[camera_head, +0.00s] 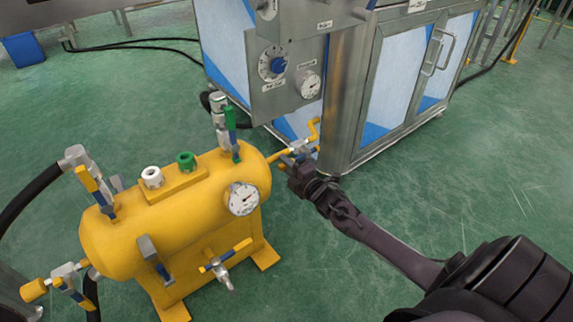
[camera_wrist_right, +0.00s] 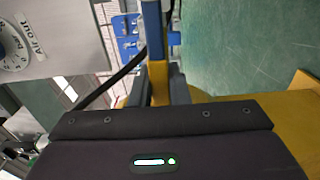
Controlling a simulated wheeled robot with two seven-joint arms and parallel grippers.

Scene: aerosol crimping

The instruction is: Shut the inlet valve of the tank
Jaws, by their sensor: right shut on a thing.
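The yellow tank (camera_head: 165,222) stands on its legs at the left of the head view, with several valves on it. A metal valve (camera_head: 302,147) sits on the yellow pipe at the tank's right end. My right gripper (camera_head: 290,166) is at this valve, on its near side. In the right wrist view its fingers are shut on a blue and yellow valve handle (camera_wrist_right: 158,78), the yellow part lying between them. The gripper partly hides the handle in the head view. No label shows which valve is the inlet. My left gripper is not in view.
A steel cabinet with a dial panel (camera_head: 288,80) stands just behind the gripped valve, its corner post close to my gripper. A pressure gauge (camera_head: 243,198) faces front on the tank. Green floor (camera_head: 460,190) is clear at the right.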

